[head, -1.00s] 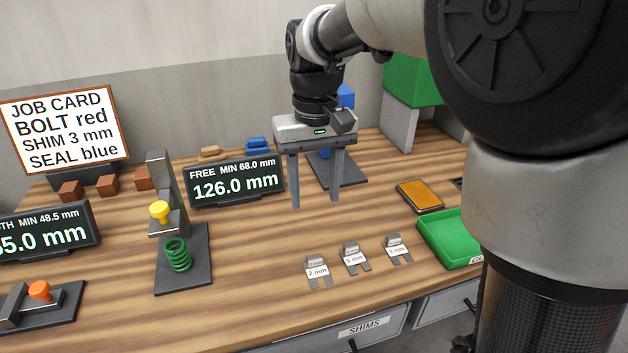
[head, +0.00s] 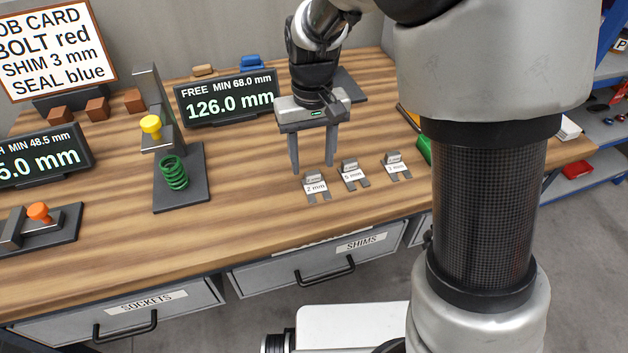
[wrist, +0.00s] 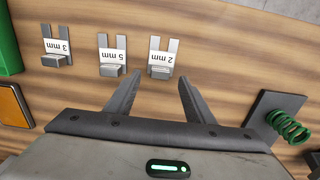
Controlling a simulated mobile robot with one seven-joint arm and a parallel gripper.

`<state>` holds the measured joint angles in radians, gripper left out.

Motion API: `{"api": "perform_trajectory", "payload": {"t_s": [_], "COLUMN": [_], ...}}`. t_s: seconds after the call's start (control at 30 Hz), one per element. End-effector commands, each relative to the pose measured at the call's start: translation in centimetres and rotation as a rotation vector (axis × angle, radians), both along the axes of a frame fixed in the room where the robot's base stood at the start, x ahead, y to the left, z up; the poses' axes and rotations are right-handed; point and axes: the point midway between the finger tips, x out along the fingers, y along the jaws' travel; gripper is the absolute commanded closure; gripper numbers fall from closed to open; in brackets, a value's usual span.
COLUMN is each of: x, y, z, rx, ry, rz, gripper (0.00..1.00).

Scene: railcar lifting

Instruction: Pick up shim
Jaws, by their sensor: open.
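Three grey forked shims with white labels lie in a row near the bench's front edge. They are the 2 mm shim (head: 316,188), the 5 mm shim (head: 352,175) and the 3 mm shim (head: 396,166). The wrist view shows the 3 mm shim (wrist: 57,47) at far left, the 5 mm shim (wrist: 112,55) in the middle and the 2 mm shim (wrist: 162,58) at right. My gripper (head: 312,167) is open and empty, pointing down just behind the 2 mm shim. In the wrist view its fingertips (wrist: 160,77) are nearest the 2 mm shim.
The job card (head: 55,50) reads bolt red, shim 3 mm, seal blue. A green spring (head: 173,172) stands on a dark fixture to the left. A display (head: 228,98) reads 126.0 mm behind. A green tray (head: 424,150) is partly hidden by my arm. Bare wood surrounds the shims.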

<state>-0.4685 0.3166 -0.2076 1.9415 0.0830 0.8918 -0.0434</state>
Motion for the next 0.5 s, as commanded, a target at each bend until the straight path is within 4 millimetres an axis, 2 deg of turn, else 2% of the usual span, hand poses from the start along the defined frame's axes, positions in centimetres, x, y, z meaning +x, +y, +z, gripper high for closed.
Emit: {"api": "perform_trajectory", "payload": {"t_s": [0.03,0.2,0.47,0.5], "x": [0.0,0.0,0.1,0.1], "y": [0.0,0.0,0.0,0.0], "z": [-1.1,-2.8,-3.0,-3.0], "rx": [-0.002,0.0,0.0,0.0], "ry": [0.003,0.001,0.0,0.0], "rz": [0.0,0.0,0.0,0.0], "gripper": [0.52,0.52,0.52,0.58]}}
